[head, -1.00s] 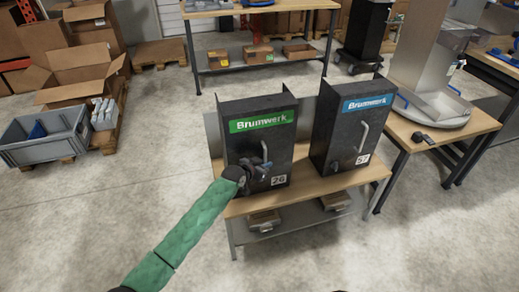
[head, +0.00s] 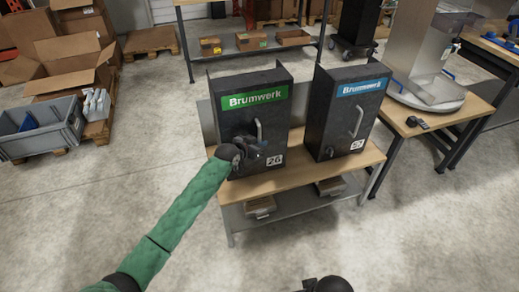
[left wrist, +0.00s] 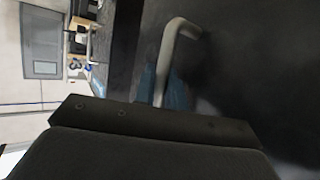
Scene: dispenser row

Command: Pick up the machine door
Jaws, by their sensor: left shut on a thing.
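The left machine (head: 290,88) is dark, and its front door (head: 235,124) carries a green Brumwerk label and the number 26. The door has a curved metal handle (head: 259,131), which also shows in the left wrist view (left wrist: 168,55). My left gripper (head: 262,153) is at the lower part of this handle and shut on it; the jaws partly hide the grip. The door appears upright, flush with the machine front. A dark part of mine (head: 327,284) shows at the bottom edge, but no right gripper fingers are visible.
A second dark machine (head: 345,110) with a blue label and its own handle stands close on the right. Both stand on a wooden-topped bench (head: 290,182). A side table (head: 440,118) is at right, a grey crate (head: 42,130) at left. The floor in front is clear.

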